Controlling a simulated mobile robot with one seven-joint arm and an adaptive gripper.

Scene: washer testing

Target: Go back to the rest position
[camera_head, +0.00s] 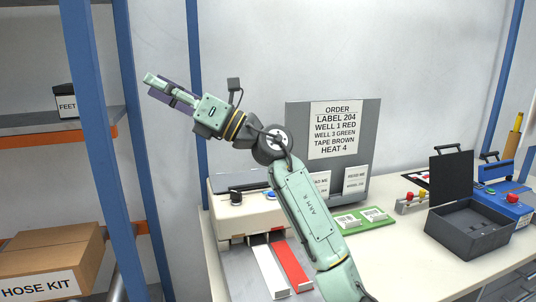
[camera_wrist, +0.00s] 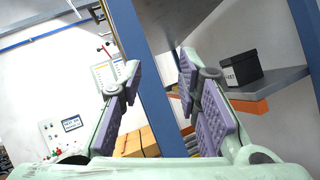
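My gripper (camera_head: 158,88) is raised high at the upper left in the head view, pointing up and to the left. It is near the blue shelf post and well above the table. In the wrist view its two fingers with purple pads (camera_wrist: 160,68) stand apart. Nothing is held between them. A blue post (camera_wrist: 148,70) shows behind the gap, and I cannot tell its exact distance from the fingers.
Left are a shelf (camera_head: 60,125) with a labelled black box (camera_head: 65,103) and a cardboard hose kit box (camera_head: 50,262). The table (camera_head: 405,262) holds a beige machine (camera_head: 235,215), an order board (camera_head: 370,125), a green tray (camera_head: 375,221) and an open dark case (camera_head: 470,236).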

